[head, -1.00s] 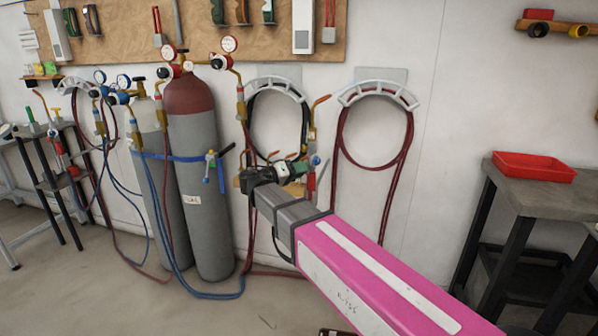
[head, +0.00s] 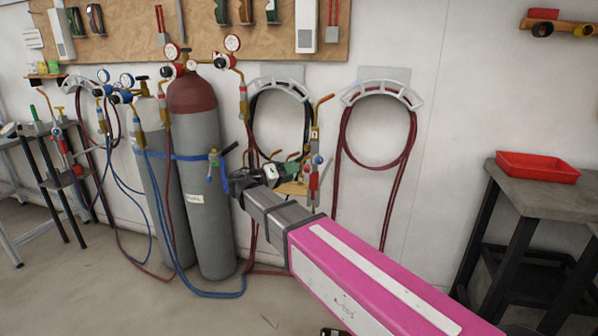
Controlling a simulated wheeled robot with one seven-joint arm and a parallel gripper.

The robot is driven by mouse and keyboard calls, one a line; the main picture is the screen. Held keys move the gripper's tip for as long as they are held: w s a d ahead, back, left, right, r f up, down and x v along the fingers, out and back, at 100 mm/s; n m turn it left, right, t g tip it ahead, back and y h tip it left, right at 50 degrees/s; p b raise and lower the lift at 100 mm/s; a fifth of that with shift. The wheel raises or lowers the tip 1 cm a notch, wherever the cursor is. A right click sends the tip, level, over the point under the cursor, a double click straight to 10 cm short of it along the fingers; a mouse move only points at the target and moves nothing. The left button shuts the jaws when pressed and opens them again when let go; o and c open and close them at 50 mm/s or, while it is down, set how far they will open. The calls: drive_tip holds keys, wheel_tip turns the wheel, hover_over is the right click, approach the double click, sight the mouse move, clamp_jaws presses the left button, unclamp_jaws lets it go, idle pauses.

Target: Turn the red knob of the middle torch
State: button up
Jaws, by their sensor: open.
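Slim brass-necked torches hang along the wall and cylinders. One torch (head: 316,160) with blue and red parts hangs upright just right of my gripper, in front of the wall. A further torch (head: 62,143) stands at the far left. I cannot tell for sure which is the middle one, and its red knob is too small to make out. My gripper (head: 238,181) is open and seen from behind, near the tall cylinder's right side. Its wrist hides part of what lies behind, and contact cannot be told.
A tall grey cylinder (head: 207,220) with a dark red top stands beside a slimmer one, with gauges and hoses. Coiled red hose (head: 343,145) hangs on a wall bracket. A red tray (head: 537,168) sits on the right bench. The floor in front is open.

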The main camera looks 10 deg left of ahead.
drive_tip(key=v, duration=0.6)
drive_tip(key=shift+s+a, duration=0.15)
drive_tip(key=shift+a, duration=0.05)
